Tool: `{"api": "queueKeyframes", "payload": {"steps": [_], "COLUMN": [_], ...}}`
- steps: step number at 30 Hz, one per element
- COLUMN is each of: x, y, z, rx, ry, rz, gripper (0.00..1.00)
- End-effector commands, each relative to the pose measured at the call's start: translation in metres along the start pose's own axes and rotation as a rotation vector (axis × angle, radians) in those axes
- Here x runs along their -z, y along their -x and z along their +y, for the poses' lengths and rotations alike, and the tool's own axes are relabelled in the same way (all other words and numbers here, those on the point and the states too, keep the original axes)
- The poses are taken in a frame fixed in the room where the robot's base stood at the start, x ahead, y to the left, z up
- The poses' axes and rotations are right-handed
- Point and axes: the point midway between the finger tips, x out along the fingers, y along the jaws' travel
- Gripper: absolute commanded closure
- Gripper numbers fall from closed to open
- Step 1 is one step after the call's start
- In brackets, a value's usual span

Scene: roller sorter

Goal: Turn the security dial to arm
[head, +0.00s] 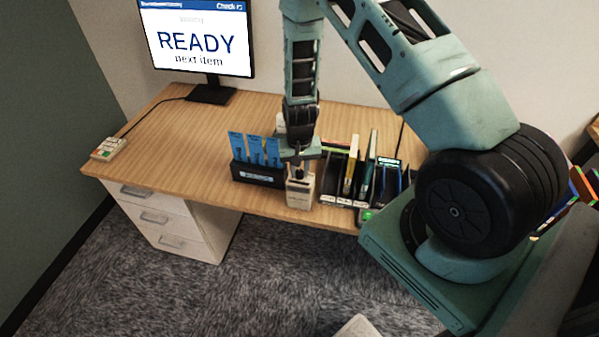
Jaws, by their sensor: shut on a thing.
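A small beige box (300,194) stands upright at the front edge of the wooden desk; it appears to be the security dial unit. My gripper (299,168) points down at its top and is shut on a dark part there, which I take to be the dial. The fingers and wrist cover most of the dial, so its pointer and setting cannot be read. Any markings on the box front are too small to read.
A black holder (258,174) with blue cards stands close to the left of the box. A slotted rack (345,186) with upright items stands close to the right. A monitor (200,40) reads "READY next item". A small keypad (108,149) sits at the left corner. The desk's left middle is clear.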

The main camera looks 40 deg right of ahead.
Motion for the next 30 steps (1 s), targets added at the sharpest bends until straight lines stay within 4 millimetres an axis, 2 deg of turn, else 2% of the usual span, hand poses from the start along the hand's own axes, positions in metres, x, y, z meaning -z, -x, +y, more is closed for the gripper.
{"api": "queueKeyframes", "payload": {"steps": [15,30], "x": [0.0001,0.0003], "y": [0.0000,0.0007], "z": [-0.0004,-0.0002], "rx": [0.001,0.001], "ry": [-0.414,-0.550], "rz": [0.000,0.001], "gripper": [0.99,0.99]}}
